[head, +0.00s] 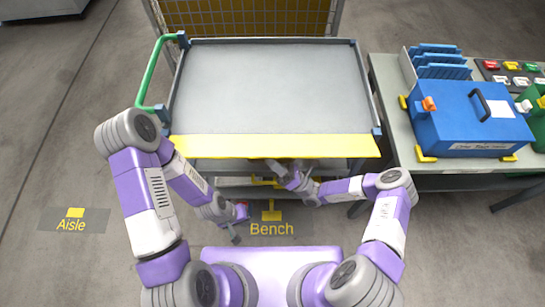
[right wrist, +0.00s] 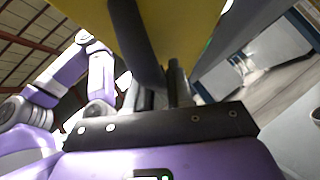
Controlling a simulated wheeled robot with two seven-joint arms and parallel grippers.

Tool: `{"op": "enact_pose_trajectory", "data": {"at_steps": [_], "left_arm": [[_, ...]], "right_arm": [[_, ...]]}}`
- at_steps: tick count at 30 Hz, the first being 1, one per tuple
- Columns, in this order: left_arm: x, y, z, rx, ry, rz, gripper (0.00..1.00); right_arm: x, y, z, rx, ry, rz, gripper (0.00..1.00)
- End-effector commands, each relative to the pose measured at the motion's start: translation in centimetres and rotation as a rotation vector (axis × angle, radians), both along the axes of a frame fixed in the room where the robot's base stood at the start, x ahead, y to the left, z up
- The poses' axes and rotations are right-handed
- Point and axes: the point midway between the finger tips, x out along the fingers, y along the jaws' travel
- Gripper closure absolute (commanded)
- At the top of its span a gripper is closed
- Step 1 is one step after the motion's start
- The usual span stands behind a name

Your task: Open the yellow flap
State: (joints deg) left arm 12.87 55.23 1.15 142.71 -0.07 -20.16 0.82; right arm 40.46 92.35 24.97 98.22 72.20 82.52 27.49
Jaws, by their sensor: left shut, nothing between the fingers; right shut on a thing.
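The yellow flap (head: 275,146) runs along the near edge of the grey-topped cart (head: 270,90). In the right wrist view the flap's yellow face (right wrist: 185,25) fills the top middle, close to the fingers. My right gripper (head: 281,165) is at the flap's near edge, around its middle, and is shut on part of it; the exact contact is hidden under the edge. In the right wrist view its dark fingers (right wrist: 165,85) reach up to the yellow face. My left gripper (head: 235,236) is shut and empty, low in front of the cart, apart from the flap.
A green handle (head: 150,75) stands out from the cart's left side. A side table (head: 390,120) at the right holds a blue case (head: 468,118), blue racks (head: 440,62) and colored buttons (head: 510,70). Floor labels read "Bench" and "Aisle". Floor on the left is clear.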

Motion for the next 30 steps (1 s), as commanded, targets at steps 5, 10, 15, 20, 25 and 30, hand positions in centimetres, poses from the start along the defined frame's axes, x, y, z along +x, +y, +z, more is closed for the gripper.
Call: {"op": "enact_pose_trajectory", "data": {"at_steps": [5,10,15,20,25,30], "left_arm": [[0.0,0.0,0.0,0.000,0.000,0.000,1.00],[0.0,0.0,0.0,0.000,0.000,0.000,1.00],[0.0,0.0,0.0,0.000,0.000,0.000,1.00],[0.0,0.0,0.0,0.000,0.000,0.000,1.00],[0.0,0.0,-0.2,0.000,0.000,0.000,1.00],[0.0,0.0,-0.5,0.000,0.000,0.000,1.00]], "right_arm": [[0.0,0.0,0.1,0.005,0.003,-0.001,1.00],[0.0,0.0,0.1,0.005,0.003,-0.001,0.74],[0.0,0.0,0.1,0.005,0.002,-0.002,0.59],[0.0,0.0,0.0,0.004,0.002,-0.001,0.59],[-0.4,-1.2,-1.0,0.003,0.004,-0.005,0.59],[-1.5,-3.3,-2.9,0.002,0.004,-0.004,0.59]]}}
